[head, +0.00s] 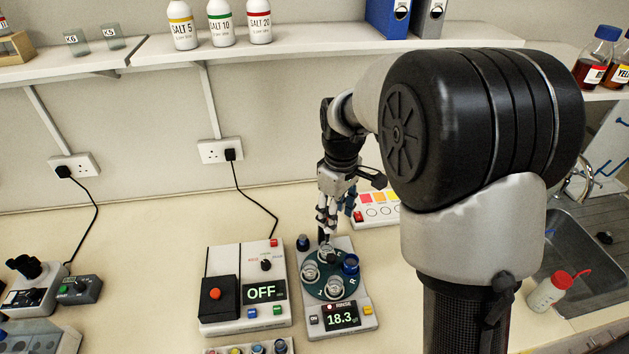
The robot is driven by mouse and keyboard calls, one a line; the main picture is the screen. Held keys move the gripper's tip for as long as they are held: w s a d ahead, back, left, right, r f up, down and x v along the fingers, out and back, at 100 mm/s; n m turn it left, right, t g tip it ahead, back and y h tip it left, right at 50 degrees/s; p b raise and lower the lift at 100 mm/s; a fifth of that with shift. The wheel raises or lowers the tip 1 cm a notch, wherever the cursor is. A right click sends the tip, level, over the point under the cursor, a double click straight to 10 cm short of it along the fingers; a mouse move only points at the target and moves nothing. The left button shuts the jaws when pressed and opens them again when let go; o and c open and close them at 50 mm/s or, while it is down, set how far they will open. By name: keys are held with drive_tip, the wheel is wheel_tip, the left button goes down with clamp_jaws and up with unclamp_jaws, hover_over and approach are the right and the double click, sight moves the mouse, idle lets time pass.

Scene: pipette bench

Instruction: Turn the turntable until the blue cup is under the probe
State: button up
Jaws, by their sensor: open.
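The turntable (322,286) is a dark green disc on top of a white device with a display reading 18.3. Several clear cups stand on it. The blue cup (350,264) is at the disc's right side. My gripper (325,238) is open and points down over the back of the disc, left of the blue cup and close to the rear clear cup (324,251). Whether a fingertip touches anything cannot be told. A small dark post with a blue top (303,242) stands at the device's back left corner. I cannot clearly make out the probe; my gripper may hide it.
A white box with an OFF display (245,290) stands close to the left of the turntable device. A panel with coloured squares (375,210) lies behind it. A red-capped bottle (548,292) and a sink (575,255) are to the right. A shelf runs above.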

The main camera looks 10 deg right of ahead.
drive_tip(key=w+f, duration=0.1)
drive_tip(key=w, duration=0.1)
drive_tip(key=b, duration=0.1)
approach(331, 257)
drive_tip(key=shift+n, duration=0.3)
drive_tip(key=f, duration=0.8)
drive_tip(key=shift+w+f, duration=0.2)
drive_tip(key=shift+f, duration=0.15)
clamp_jaws()
